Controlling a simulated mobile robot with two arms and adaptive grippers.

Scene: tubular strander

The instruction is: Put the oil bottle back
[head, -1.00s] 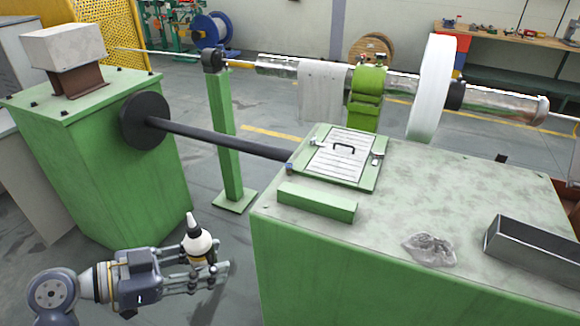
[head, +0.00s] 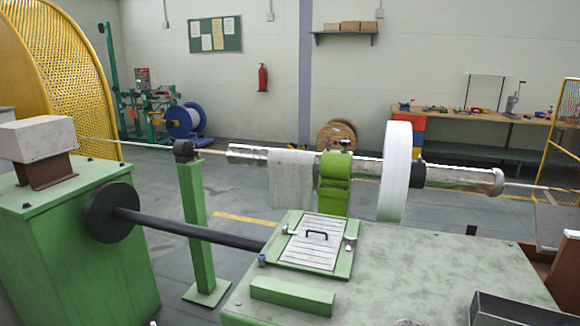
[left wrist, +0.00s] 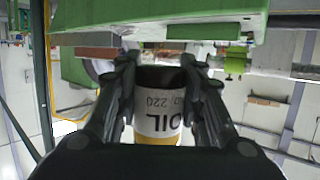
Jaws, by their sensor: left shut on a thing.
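The oil bottle (left wrist: 160,117) shows in the left wrist view, with a white label, a yellow band and a dark end. Its lettering reads upside down there. My left gripper (left wrist: 160,68) is shut on it, with a finger on each side. In the head view the left gripper is out of frame below. My right gripper is in neither view.
A green machine table (head: 420,262) fills the lower right, with a hatch plate (head: 312,252), a green block (head: 292,296) and a metal tray (head: 515,312). A dark shaft (head: 190,228) runs to a green cabinet (head: 75,265) at left. Floor shows between them.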

